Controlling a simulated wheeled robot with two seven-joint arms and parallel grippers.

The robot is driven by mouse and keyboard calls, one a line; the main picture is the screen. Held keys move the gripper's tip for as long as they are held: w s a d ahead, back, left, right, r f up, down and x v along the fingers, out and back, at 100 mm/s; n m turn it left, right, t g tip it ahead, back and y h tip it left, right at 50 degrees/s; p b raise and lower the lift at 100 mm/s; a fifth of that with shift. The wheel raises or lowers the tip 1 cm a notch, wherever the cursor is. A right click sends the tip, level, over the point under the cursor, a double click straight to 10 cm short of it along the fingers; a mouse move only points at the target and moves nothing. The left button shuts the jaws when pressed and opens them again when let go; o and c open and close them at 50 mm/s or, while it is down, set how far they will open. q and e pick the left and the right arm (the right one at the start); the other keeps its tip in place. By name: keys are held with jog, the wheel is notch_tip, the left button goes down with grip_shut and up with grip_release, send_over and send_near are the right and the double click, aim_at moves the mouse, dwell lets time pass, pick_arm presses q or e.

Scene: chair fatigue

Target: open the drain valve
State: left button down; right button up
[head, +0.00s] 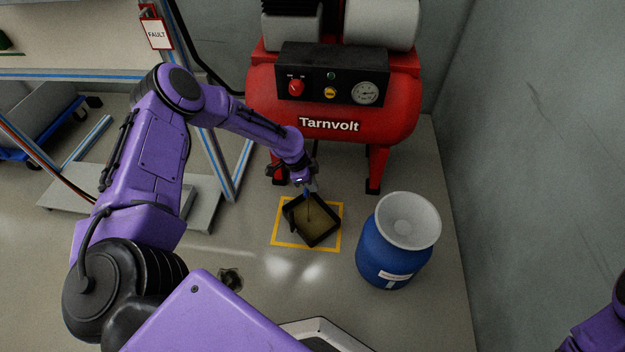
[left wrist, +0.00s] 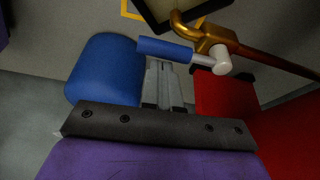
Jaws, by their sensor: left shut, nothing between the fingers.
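The drain valve shows in the left wrist view as a brass elbow (left wrist: 205,33) with a white hub (left wrist: 218,62) and a blue-sleeved lever (left wrist: 165,48). In the head view a small blue bit of the lever (head: 307,190) shows under the red compressor (head: 400,110). My left gripper (left wrist: 164,66) is shut and empty, its fingertips close beside the lever; I cannot tell whether they touch it. It also shows in the head view (head: 307,184), above a black drain pan (head: 322,240). The pan holds brownish liquid, with a thin dark line above it. My right gripper is out of view.
The pan sits tilted within a yellow floor square (head: 276,243). A blue drum (head: 385,255) with a white top stands to the right. A shelf frame (head: 243,170) stands left, with a FAULT tag (head: 157,33). A dark floor drain (head: 230,279) lies in front. A wall closes the right side.

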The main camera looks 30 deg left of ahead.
pick_arm(q)
notch_tip(320, 180, up, 10)
jog(key=p, duration=0.5)
jog(key=shift+d, duration=0.2)
jog(key=shift+w+r, duration=0.1)
jog(key=shift+w, duration=0.05)
